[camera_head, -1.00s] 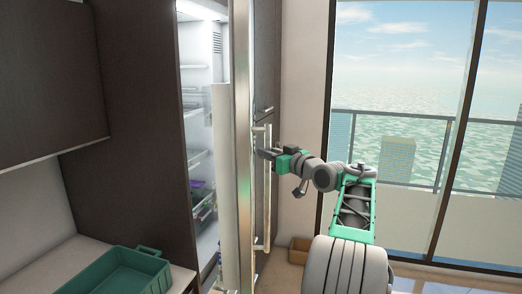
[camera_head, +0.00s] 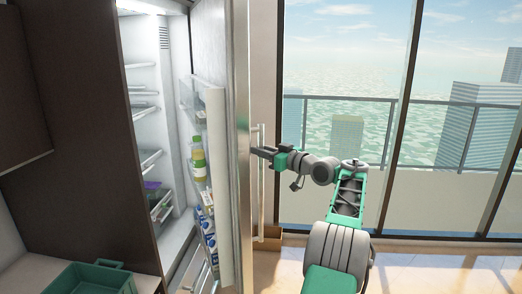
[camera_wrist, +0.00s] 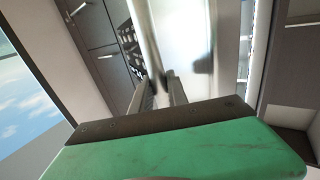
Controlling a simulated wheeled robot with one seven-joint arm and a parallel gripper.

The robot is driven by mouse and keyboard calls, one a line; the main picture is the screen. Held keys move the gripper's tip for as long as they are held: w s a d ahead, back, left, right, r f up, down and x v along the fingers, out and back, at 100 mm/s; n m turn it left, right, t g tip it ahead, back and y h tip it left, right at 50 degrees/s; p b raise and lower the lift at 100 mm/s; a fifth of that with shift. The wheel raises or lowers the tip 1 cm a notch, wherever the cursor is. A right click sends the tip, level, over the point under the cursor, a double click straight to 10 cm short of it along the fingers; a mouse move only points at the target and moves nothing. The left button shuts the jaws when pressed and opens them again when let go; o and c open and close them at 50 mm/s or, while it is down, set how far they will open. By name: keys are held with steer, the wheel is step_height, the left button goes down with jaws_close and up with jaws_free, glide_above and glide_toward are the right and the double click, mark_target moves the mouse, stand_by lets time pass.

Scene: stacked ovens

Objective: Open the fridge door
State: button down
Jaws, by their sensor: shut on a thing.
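The fridge door (camera_head: 238,130) stands partly open, seen nearly edge-on in the head view. Its long vertical handle (camera_head: 261,190) is on the right, outer side. My gripper (camera_head: 262,151) is shut on the handle around its upper half. In the wrist view the fingers (camera_wrist: 160,92) close around the handle bar (camera_wrist: 146,45), with the door's light face just beyond. The lit fridge interior (camera_head: 150,110) shows shelves on the left, and bottles and cartons sit in the door's inner racks (camera_head: 198,160).
A green tray (camera_head: 92,280) lies on the counter at lower left. Dark cabinet panels (camera_head: 80,130) flank the fridge on the left. A small brown box (camera_head: 268,238) is on the floor behind the door. Large windows with a railing (camera_head: 430,105) close off the right; floor there is clear.

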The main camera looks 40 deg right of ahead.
steer(key=c, duration=1.3)
jaws_free()
steer(key=s+b, duration=0.3)
steer(key=s, duration=0.4)
steer(key=shift+s+d, duration=0.35)
